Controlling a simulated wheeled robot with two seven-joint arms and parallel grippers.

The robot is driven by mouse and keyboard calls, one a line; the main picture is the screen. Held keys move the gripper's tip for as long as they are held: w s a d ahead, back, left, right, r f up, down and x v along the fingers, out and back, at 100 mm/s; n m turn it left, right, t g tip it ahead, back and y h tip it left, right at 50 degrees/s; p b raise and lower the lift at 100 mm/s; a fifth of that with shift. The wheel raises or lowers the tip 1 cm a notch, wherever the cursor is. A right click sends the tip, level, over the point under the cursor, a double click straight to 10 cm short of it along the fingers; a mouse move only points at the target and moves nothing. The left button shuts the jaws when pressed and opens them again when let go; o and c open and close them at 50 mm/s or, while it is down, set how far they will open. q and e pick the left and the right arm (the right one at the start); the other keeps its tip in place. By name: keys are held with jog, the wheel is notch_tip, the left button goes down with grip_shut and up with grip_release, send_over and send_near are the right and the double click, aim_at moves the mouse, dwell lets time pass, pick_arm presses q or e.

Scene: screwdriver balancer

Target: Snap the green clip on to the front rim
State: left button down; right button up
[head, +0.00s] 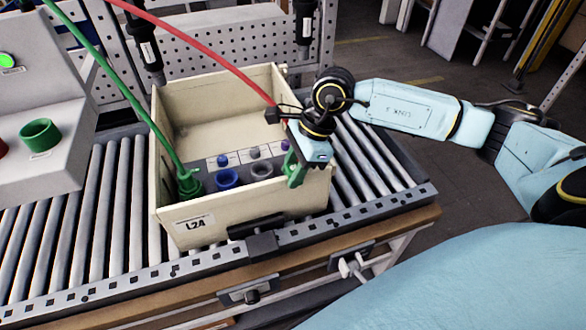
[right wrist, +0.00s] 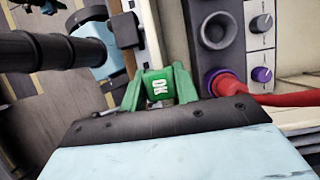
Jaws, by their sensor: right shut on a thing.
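The green clip (head: 295,172) is at the right part of the front rim of the cream box (head: 240,222) labelled L2A. My right gripper (head: 300,162) is shut on the clip from above. My left gripper is not in view.
Inside the box is a grey panel with a blue socket (head: 227,178), a grey socket (head: 262,171) and small knobs. A green hose (head: 125,100) ends at the panel's left; a red hose (right wrist: 280,98) passes close to my right gripper. The box stands on a roller conveyor (head: 62,225).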

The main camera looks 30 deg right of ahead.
jog(key=shift+r, duration=0.1)
jog(key=o, duration=1.2)
jog(key=v, duration=1.3)
jog(key=shift+d+r, duration=0.1)
jog(key=shift+d, duration=0.05)
